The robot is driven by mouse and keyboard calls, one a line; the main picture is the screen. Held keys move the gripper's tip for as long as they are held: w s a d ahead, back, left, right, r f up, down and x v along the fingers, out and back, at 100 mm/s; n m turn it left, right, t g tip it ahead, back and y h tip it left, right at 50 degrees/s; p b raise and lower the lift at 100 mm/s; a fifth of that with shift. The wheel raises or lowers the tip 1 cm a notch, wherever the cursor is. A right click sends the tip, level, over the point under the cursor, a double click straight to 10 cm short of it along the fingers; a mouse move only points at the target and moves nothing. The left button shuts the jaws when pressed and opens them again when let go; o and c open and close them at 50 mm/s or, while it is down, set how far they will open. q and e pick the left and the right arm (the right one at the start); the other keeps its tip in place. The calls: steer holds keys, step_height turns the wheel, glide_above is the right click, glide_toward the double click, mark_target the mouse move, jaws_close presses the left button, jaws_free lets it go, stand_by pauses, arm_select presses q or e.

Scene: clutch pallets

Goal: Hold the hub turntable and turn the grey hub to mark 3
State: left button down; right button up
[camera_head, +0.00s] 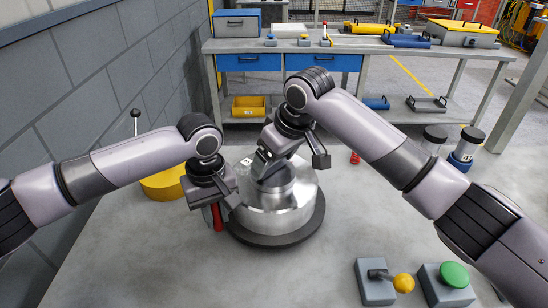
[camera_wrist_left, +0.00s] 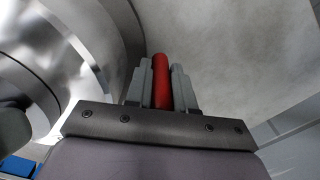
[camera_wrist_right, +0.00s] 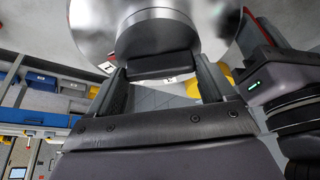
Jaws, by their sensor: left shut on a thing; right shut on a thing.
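The hub turntable is a shiny metal drum (camera_head: 275,222) on a dark round base (camera_head: 312,224), in the middle of the bench. The grey hub (camera_head: 287,182) sits on top, partly hidden by my right gripper (camera_head: 265,166). In the right wrist view the right gripper's fingers (camera_wrist_right: 161,78) are shut on a dark block (camera_wrist_right: 162,65) of the hub. My left gripper (camera_head: 216,216) is shut on an upright red handle (camera_wrist_left: 161,82) at the drum's left side. White mark labels show near the hub, one reading 1 (camera_wrist_right: 107,67); mark 3 cannot be made out.
A yellow round part (camera_head: 163,186) lies behind my left forearm. A yellow-knobbed lever box (camera_head: 376,284) and a green button box (camera_head: 446,286) stand at the front right. Dark-capped cylinders (camera_head: 462,155) stand at the right. The front left bench is clear.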

steer(key=shift+r+n+g+y, duration=0.1)
steer(key=shift+n+g+y, duration=0.2)
steer(key=shift+n, duration=0.7)
steer(key=shift+d, duration=0.1)
steer(key=o, duration=1.3)
